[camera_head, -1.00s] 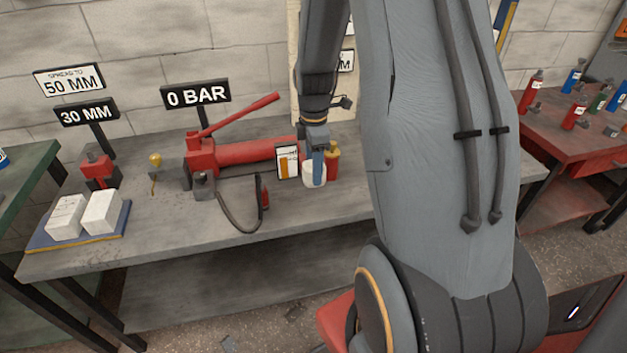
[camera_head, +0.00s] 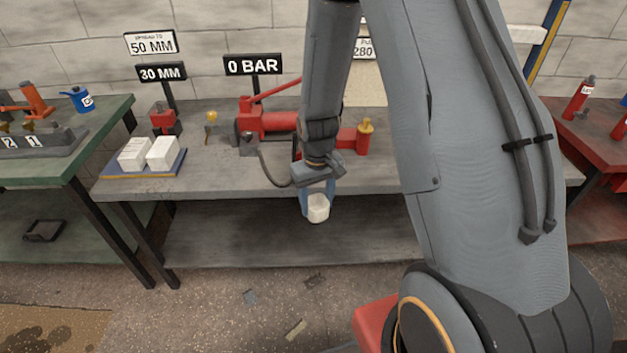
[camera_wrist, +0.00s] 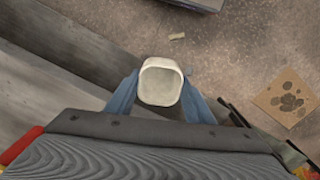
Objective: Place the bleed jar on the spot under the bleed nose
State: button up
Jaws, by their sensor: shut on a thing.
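The bleed jar (camera_head: 318,209) is a small white cup, held in front of the bench's front edge and above the floor. My gripper (camera_head: 317,198) has blue fingers and is shut on it. In the wrist view the jar (camera_wrist: 160,82) shows its pale, open, seemingly empty mouth between the fingers of my gripper (camera_wrist: 160,95). The red pump (camera_head: 272,122) with its lever stands on the bench, partly hidden by my arm. A red part with a yellow top (camera_head: 365,132) stands at its right end. I cannot make out the bleed nose or the spot under it.
The grey bench (camera_head: 225,175) has a blue tray (camera_head: 112,172) with two white blocks at its left. A black hose (camera_head: 268,170) hangs from the pump toward the front edge. A green bench (camera_head: 95,130) stands left and a red one (camera_head: 590,150) right.

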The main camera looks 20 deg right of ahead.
aim_at(210, 163)
jog(key=u, duration=0.45)
jog(key=k, duration=0.6)
jog(key=u, duration=0.85)
jog(key=i, duration=1.15)
jog(key=z, duration=0.4)
